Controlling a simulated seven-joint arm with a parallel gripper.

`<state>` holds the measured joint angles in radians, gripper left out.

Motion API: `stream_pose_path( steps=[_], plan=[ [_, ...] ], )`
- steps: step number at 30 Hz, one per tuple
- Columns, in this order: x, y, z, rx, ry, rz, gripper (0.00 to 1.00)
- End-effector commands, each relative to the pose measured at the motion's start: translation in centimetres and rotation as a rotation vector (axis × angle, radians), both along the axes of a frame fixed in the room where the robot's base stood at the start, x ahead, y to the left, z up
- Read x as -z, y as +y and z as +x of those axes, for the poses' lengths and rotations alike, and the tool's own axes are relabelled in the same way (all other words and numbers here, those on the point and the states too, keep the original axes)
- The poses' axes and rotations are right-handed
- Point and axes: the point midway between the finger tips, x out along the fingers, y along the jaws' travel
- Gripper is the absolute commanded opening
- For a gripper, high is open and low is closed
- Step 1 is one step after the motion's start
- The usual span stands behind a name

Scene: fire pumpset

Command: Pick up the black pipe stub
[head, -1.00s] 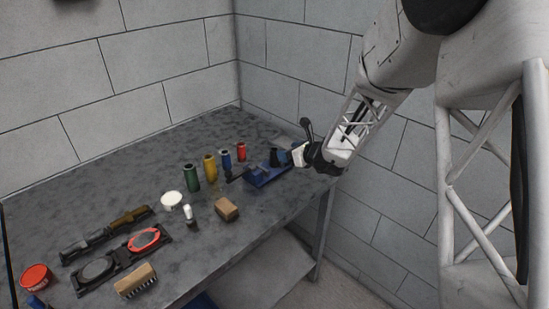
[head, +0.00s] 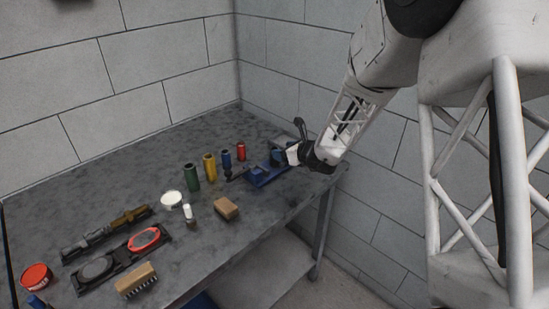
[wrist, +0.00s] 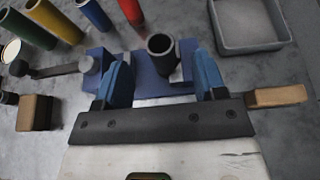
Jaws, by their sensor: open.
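The black pipe stub (wrist: 160,47) stands upright at the blue vise (wrist: 145,77) in the wrist view, its open round end facing me. The blue vise also shows near the right table edge in the head view (head: 264,175). My gripper (wrist: 161,68) is open, with one blue finger on each side of the stub and a visible gap to both. In the head view my gripper (head: 284,155) is at the vise and hides the stub. The stub's lower part is partly hidden in the wrist view.
Green (head: 192,177), yellow (head: 210,167), blue (head: 226,159) and red (head: 241,151) cylinders stand left of the vise. A grey tray (wrist: 250,48) lies beyond it. A wooden handle (wrist: 278,96) shows by my right finger. A brown block (head: 227,208) lies nearer.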

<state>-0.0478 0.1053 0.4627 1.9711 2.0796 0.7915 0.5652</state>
Motion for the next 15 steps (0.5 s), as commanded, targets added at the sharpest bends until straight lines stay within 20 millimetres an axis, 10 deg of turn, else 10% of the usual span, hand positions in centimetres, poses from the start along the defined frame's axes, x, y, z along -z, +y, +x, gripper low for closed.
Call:
stream_pose_path(
  steps=[15],
  plan=[
    [0.7,1.5,1.5,-0.001,0.000,0.000,0.65]
  ],
)
